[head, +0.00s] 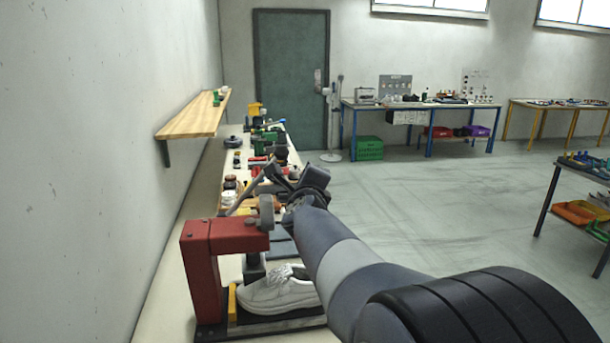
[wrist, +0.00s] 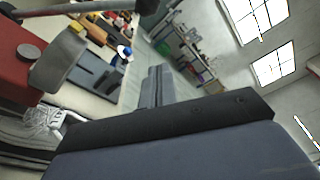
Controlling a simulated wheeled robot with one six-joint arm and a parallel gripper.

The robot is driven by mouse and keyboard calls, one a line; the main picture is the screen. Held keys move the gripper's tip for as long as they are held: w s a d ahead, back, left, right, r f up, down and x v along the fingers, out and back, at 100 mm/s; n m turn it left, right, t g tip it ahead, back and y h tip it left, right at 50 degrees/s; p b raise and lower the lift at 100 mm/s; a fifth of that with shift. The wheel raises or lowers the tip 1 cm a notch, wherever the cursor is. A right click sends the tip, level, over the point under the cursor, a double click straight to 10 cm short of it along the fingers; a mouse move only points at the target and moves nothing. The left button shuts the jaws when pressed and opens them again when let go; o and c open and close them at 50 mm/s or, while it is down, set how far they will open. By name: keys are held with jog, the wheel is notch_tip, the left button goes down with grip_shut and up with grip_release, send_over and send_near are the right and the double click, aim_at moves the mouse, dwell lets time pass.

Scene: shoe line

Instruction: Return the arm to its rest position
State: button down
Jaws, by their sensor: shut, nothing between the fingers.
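My arm reaches forward from the lower right in the head view. My gripper (wrist: 154,82) shows in the wrist view as dark fingers closed together, with nothing between them. In the head view the wrist end of the arm is above the bench, just right of a red press (head: 208,242); the fingertips are hard to make out there. A white shoe (head: 275,292) sits on the press base below the arm, its right end hidden by the arm. The shoe also shows in the wrist view (wrist: 42,122) at the lower left, near the red press head (wrist: 20,60).
The long bench (head: 165,310) runs along the left wall, with several tools and parts farther back. A wooden shelf (head: 195,115) hangs above it. A blue-legged table (head: 420,104) stands at the back, and the floor (head: 430,200) to the right is open.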

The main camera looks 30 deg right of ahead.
jog(key=shift+s+a, duration=0.15)
jog(key=shift+s, duration=0.35)
jog(key=shift+w, duration=0.1)
jog(key=w+d+r+p, duration=0.1)
jog(key=w+d+p, duration=0.1)
jog(key=w, duration=0.9)
jog(key=shift+p, duration=0.5)
jog(key=shift+f, duration=0.15)
